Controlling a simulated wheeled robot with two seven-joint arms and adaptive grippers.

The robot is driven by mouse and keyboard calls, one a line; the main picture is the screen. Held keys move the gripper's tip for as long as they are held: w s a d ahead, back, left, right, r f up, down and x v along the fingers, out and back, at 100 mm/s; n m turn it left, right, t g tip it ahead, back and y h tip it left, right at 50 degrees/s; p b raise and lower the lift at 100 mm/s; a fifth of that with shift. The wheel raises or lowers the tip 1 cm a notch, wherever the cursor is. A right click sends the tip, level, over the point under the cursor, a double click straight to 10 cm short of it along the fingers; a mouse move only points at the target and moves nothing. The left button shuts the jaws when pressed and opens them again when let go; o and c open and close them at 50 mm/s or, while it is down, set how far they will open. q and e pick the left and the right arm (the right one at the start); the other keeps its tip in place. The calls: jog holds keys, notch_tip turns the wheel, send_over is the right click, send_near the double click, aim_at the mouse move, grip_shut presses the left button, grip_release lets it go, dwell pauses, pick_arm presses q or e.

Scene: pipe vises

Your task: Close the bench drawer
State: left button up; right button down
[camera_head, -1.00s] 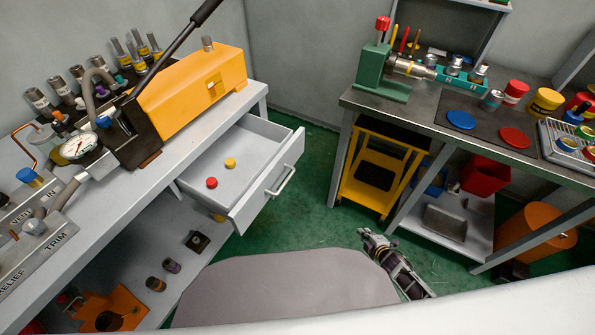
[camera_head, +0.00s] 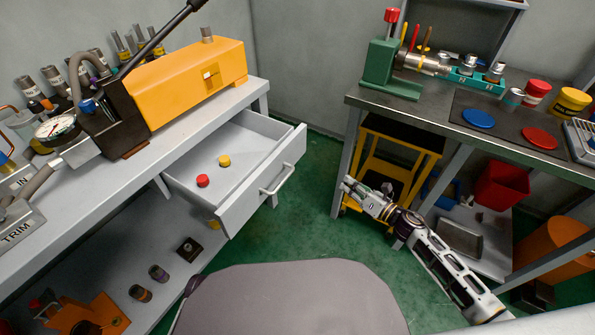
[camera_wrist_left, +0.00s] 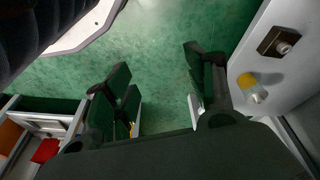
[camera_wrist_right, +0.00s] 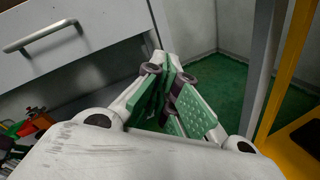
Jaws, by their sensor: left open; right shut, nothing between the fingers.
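The bench drawer (camera_head: 262,200) is pulled out from the left bench, with a grey front and a bar handle (camera_head: 277,180). A red cap (camera_head: 203,180) and a yellow cap (camera_head: 224,161) lie in it. My right gripper (camera_head: 348,186) is shut and empty, to the right of the drawer front and apart from it. In the right wrist view its fingers (camera_wrist_right: 172,90) are together, with the drawer handle (camera_wrist_right: 40,36) at upper left. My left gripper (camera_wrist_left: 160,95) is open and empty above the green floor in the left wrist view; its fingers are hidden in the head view.
The left bench's lower shelf (camera_head: 120,268) holds small fittings. An orange pump (camera_head: 190,82) sits on the left bench. Green floor (camera_head: 315,225) lies open between the benches.

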pick_arm(q)
notch_tip(320, 180, up, 6)
jog(key=d+b, duration=0.1)
jog(key=b, duration=0.2)
jog(key=shift+s+d+r+b, duration=0.2)
jog(key=shift+r+b, duration=0.05)
jog(key=shift+b, duration=0.05)
pick_arm(e)
jog(key=s+a+r+n+g+y, duration=0.3)
jog(key=a+r+n, duration=0.3)
jog(key=n, duration=0.4)
jog(key=shift+s+r+y, duration=0.25)
jog(key=shift+s+y, duration=0.1)
jog(key=shift+y, duration=0.15)
jog(key=shift+a, duration=0.1)
pick_arm(q)
jog(key=shift+r, duration=0.3)
pick_arm(e)
jog(key=x, duration=1.4)
pick_arm(q)
jog(key=shift+f, duration=0.15)
pick_arm(e)
jog(key=shift+f, duration=0.1)
